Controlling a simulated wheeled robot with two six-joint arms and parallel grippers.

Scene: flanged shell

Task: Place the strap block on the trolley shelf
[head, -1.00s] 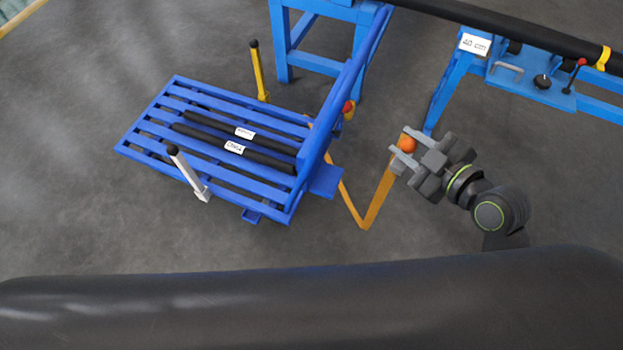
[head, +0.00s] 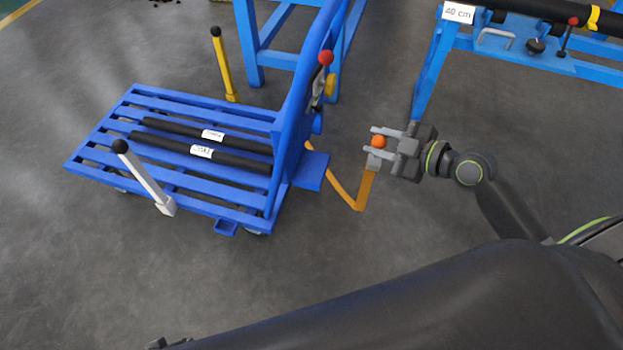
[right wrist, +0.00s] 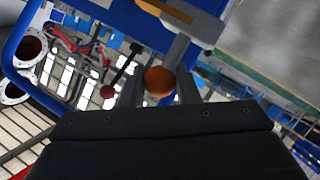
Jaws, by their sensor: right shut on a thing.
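The strap block (head: 376,161) is a small grey block with an orange ball knob on top and an orange strap below it. My right gripper (head: 381,143) is shut on the knob and holds it above the floor, right of the trolley. In the right wrist view the knob (right wrist: 158,80) sits between the fingertips. The strap (head: 345,193) sags from the block towards the trolley's handle end. The blue trolley (head: 112,163) has a slatted deck. A small flat blue plate, seemingly its shelf (head: 313,172), juts from the handle side, left of the gripper and apart from it.
Two labelled black bars (head: 235,157) lie on the deck. A white post (head: 145,180) and a yellow post (head: 224,68) flank it. A red-knobbed lever (head: 325,60) is on the trolley's handle frame. A blue stand (head: 430,75) rises behind the gripper. Floor in front is clear.

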